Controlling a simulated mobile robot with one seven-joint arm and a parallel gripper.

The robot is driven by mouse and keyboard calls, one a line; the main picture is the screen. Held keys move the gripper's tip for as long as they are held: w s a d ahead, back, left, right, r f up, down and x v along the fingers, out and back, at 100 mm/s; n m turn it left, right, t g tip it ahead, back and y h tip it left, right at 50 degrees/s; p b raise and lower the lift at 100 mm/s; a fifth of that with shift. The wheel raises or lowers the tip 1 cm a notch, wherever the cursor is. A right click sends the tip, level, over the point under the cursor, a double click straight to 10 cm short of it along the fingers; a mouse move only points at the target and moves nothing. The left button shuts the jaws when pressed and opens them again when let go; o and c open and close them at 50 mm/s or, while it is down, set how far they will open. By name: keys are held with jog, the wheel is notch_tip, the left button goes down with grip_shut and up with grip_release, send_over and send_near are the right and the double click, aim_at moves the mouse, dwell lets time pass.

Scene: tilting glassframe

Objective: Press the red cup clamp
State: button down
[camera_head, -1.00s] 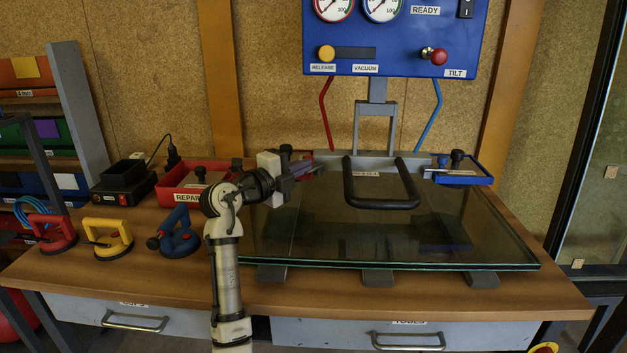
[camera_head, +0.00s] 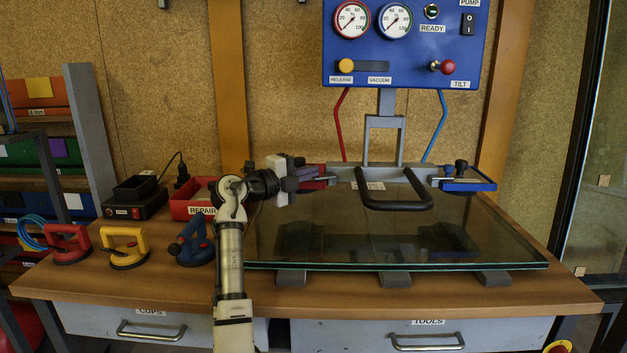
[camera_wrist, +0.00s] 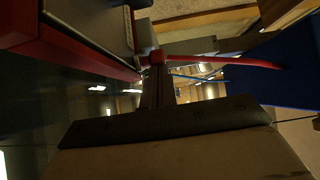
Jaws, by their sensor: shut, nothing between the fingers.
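The red clamp (camera_head: 313,170) sits at the back left corner of the glass (camera_head: 400,235), partly hidden behind my gripper. In the wrist view, a red edge with a grey plate (camera_wrist: 88,45) fills the upper left. My gripper (camera_head: 324,180) is shut and empty, right beside the red clamp at its near side. In the wrist view, my gripper (camera_wrist: 155,85) points up the picture, with its tip close to a small red end. I cannot tell whether it touches. The blue clamp (camera_head: 467,180) with a black knob is at the back right corner.
A black handle (camera_head: 395,205) stands over the back of the glass. A blue panel (camera_head: 405,45) with gauges is above, with a red rod (camera_head: 341,125) running down. Red, yellow and blue suction cups (camera_head: 125,247) and a red repair tray (camera_head: 190,208) are at left.

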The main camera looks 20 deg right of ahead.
jog(key=shift+w, duration=0.15)
jog(key=shift+a, duration=0.1)
jog(key=b+v, duration=0.1)
jog(key=v, duration=1.2)
jog(key=shift+a, duration=0.35)
